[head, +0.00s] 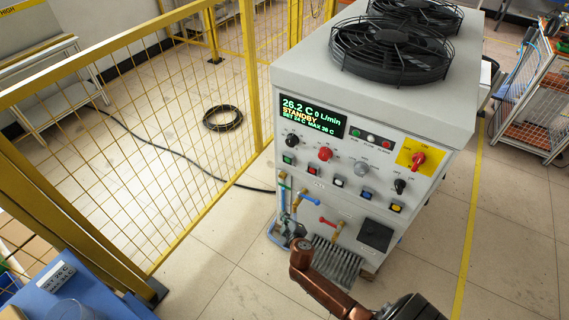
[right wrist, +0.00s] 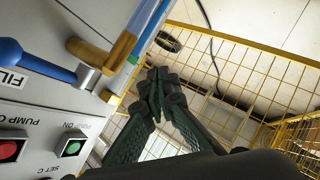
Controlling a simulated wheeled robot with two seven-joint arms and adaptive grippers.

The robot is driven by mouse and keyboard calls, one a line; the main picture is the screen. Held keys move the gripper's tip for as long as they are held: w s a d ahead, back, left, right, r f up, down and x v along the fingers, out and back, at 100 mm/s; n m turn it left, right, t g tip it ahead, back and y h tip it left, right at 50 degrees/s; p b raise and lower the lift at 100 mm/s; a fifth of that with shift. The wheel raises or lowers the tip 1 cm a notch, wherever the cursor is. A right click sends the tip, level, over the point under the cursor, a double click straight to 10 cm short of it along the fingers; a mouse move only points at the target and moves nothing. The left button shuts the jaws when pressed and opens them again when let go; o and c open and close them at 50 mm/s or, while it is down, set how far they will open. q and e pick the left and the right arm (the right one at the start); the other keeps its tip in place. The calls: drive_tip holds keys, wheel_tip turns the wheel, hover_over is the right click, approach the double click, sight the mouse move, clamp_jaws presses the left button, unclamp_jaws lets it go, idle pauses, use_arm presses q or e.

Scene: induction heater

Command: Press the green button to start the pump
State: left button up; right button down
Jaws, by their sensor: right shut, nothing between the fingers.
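The green button (head: 288,159) is the leftmost of a row of square buttons on the front of the grey pump cabinet (head: 345,160). In the right wrist view the green button (right wrist: 74,148) sits at the lower left under the label PUMP ON. My right gripper (right wrist: 157,88) is shut and empty; its dark green fingers meet to the right of and above the button in that view, apart from it. In the head view my right arm rises from the bottom edge to below the button row. The display (head: 312,115) reads STANDBY and 0 L/min. My left gripper is out of view.
A red button (head: 313,170) is beside the green one. Pipes and a blue handle (head: 306,197) project below the buttons. A yellow mesh fence (head: 170,150) stands left of the cabinet. A blue surface (head: 90,290) is at lower left. Floor right of the cabinet is open.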

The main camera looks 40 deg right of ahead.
sight(288, 159)
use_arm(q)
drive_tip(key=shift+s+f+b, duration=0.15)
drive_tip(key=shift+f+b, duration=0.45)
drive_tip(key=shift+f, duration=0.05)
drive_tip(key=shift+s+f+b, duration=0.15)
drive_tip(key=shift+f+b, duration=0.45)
use_arm(e)
drive_tip(key=w+r+t+h, duration=0.1)
drive_tip(key=w+r+t, duration=0.1)
drive_tip(key=r, duration=0.7)
drive_tip(key=w+a+r+t, duration=0.1)
drive_tip(key=w+r, duration=0.3)
drive_tip(key=r, duration=0.5)
drive_tip(key=shift+a+r+t+h, duration=0.25)
drive_tip(key=shift+r+t+h, duration=0.15)
drive_tip(key=shift+t, duration=0.2)
drive_tip(key=shift+w+d+f, duration=0.1)
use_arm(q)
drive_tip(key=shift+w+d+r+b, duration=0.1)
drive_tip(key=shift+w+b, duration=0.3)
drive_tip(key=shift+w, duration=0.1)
use_arm(e)
drive_tip(key=w+d, duration=0.3)
drive_tip(key=d, duration=0.5)
drive_tip(key=shift+w, duration=0.1)
